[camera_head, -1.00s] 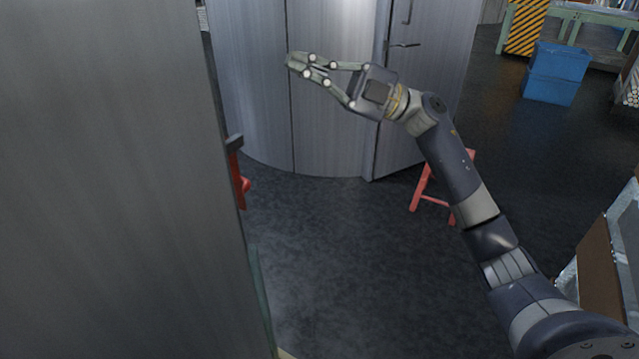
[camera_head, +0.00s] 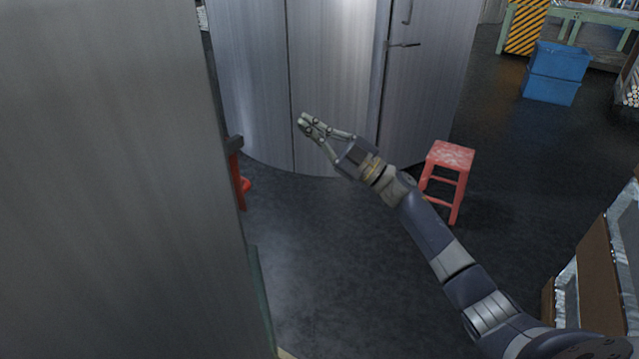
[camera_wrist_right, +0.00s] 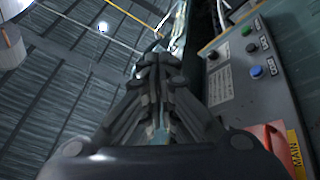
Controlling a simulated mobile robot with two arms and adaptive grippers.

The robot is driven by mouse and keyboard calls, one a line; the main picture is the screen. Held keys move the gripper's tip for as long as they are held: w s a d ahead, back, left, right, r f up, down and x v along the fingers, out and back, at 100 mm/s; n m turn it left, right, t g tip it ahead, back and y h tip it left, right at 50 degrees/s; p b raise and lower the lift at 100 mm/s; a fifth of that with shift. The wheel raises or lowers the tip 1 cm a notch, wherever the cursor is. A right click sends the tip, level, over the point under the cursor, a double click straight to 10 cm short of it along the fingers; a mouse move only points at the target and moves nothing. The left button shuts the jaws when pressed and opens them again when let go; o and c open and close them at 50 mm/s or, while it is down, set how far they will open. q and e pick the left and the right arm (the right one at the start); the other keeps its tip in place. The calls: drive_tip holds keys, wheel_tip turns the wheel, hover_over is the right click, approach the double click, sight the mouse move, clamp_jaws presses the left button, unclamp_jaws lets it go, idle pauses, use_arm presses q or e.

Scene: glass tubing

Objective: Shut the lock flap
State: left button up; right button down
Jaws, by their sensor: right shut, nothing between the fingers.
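I cannot make out for sure which part is the lock flap. A large grey metal panel (camera_head: 110,180) fills the left of the head view, close to me. Behind my gripper stands a curved grey metal cabinet (camera_head: 330,60), with a door (camera_head: 430,90) and a dark lever handle (camera_head: 404,44) on its right. My right gripper (camera_head: 304,122) is shut and empty, in front of the curved cabinet and right of the near panel. In the right wrist view its fingers (camera_wrist_right: 158,65) are together. My left gripper is out of view.
A red stool (camera_head: 452,155) stands beside my right forearm. Something red (camera_head: 242,187) shows past the panel's edge. In the right wrist view, a grey button box (camera_wrist_right: 240,75) is at the right. Blue crates (camera_head: 555,75) stand far right. The middle floor is clear.

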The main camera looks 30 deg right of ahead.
drive_tip(key=d+f+m+h, duration=0.2)
drive_tip(key=f+m+h, duration=0.3)
drive_tip(key=f, duration=1)
drive_tip(key=d+f+m+h, duration=0.2)
drive_tip(key=f+m+h, duration=0.35)
drive_tip(key=f, duration=0.95)
drive_tip(key=s+f+m+g+h, duration=0.1)
drive_tip(key=s+f+g+h, duration=0.15)
drive_tip(key=s+f, duration=0.55)
drive_tip(key=s+f+m+g+h, duration=0.1)
drive_tip(key=s+f+g, duration=0.25)
drive_tip(key=f, duration=0.95)
drive_tip(key=s+a+f+g, duration=0.2)
drive_tip(key=s+f, duration=0.5)
drive_tip(key=s, duration=0.3)
drive_tip(key=s+a+f+g+h, duration=0.1)
drive_tip(key=s+f+g, duration=0.2)
drive_tip(key=s+f, duration=0.5)
drive_tip(key=s+a+f+g, duration=0.2)
drive_tip(key=s+f, duration=0.4)
drive_tip(key=s, duration=0.5)
drive_tip(key=s+a+f+g, duration=0.2)
drive_tip(key=s, duration=0.7)
drive_tip(key=s+a+f+g, duration=0.1)
drive_tip(key=s+a+g, duration=0.1)
drive_tip(key=s, duration=0.7)
drive_tip(key=shift+s+f+m, duration=0.25)
drive_tip(key=shift+f+m, duration=0.15)
drive_tip(key=shift+m, duration=0.05)
